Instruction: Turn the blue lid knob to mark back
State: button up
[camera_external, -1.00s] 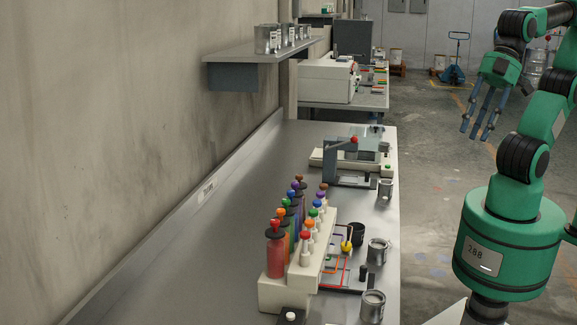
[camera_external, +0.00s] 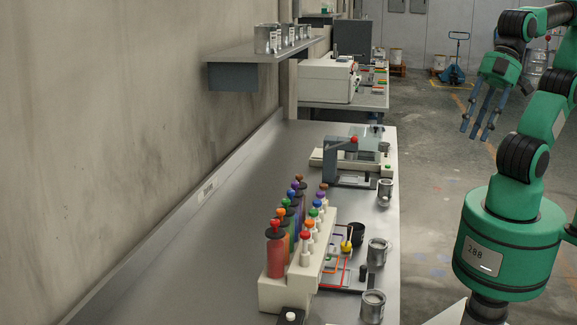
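Colour-topped bottles stand in two rows in a cream rack (camera_external: 328,238) on the bench. In the left row, a blue knob (camera_external: 291,194) sits among red, orange, green, purple and brown ones. A second blue top (camera_external: 317,204) is in the right row. I cannot tell which is the lid knob of the task, and no marks around them are readable. My gripper (camera_external: 476,130) hangs in the air at the upper right, beyond the bench's right edge and far from the rack. Its blue-grey fingers point down, spread apart, with nothing between them.
Metal cans (camera_external: 378,251) and a black cup (camera_external: 356,234) stand right of the rack, beside a board with coloured lines (camera_external: 345,270). A grey device with a red knob (camera_external: 354,140) stands farther back. A shelf (camera_external: 235,62) juts from the left wall. The bench's left side is clear.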

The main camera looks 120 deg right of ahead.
jog(key=w+d+r+m+g+p, duration=0.1)
jog(key=w+d+r+m+p, duration=0.15)
jog(key=w, duration=0.25)
jog(key=w+d+r+m+p, duration=0.2)
jog(key=w+r+m, duration=0.15)
jog(key=w, duration=0.25)
jog(key=m+g+p, duration=0.5)
jog(key=m+p, duration=0.6)
jog(key=m, duration=0.7)
send_over(291, 190)
notch_tip(291, 190, down, 11)
jog(key=shift+f, duration=0.2)
jog(key=shift+w+a+f, duration=0.1)
notch_tip(291, 190, down, 14)
jog(key=shift+r+p, duration=0.2)
jog(key=shift+p, duration=0.3)
